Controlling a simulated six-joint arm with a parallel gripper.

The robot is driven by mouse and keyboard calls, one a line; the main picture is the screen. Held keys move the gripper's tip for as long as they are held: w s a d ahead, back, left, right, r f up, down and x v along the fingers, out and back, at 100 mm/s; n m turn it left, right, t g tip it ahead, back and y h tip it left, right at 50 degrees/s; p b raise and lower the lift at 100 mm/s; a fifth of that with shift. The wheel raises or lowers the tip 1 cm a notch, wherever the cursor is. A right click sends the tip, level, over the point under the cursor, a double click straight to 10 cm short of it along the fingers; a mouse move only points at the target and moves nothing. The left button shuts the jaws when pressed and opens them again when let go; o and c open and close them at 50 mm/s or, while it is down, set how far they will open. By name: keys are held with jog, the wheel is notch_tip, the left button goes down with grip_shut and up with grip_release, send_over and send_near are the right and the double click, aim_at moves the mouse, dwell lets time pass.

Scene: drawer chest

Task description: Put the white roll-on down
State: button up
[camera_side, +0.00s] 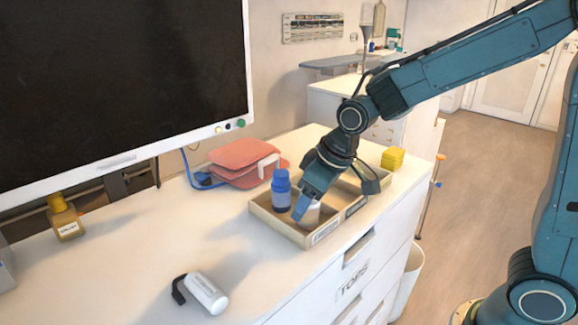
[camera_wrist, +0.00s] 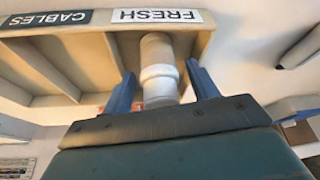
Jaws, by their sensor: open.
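The white roll-on (camera_side: 314,213) is in the near left compartment of the beige divided tray (camera_side: 291,236), partly hidden by a finger. In the wrist view, the roll-on (camera_wrist: 159,84) appears upright, between my two blue fingers, behind the label reading FRESH (camera_wrist: 157,16). My gripper (camera_side: 308,207) points down into the tray. In the wrist view my gripper (camera_wrist: 161,70) is open, with a finger on each side of the roll-on and small gaps showing.
A blue bottle (camera_side: 281,191) stands in the tray close beside my gripper. A white bottle with a black loop (camera_side: 207,293) lies on the chest top. Red cases (camera_side: 243,160) lie behind the tray, and a yellow block (camera_side: 392,158) is to its right. The front left top is mostly clear.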

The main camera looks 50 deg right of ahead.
jog(key=v, duration=1)
jog(key=shift+r, duration=0.2)
jog(key=shift+s, duration=0.2)
jog(key=s+d+m, duration=0.1)
jog(key=s+d, duration=0.2)
jog(key=s, duration=0.5)
jog(key=s+d+f+m+t+h, duration=0.1)
jog(key=s+d+m, duration=0.1)
jog(key=s, duration=0.7)
jog(key=shift+d, duration=0.4)
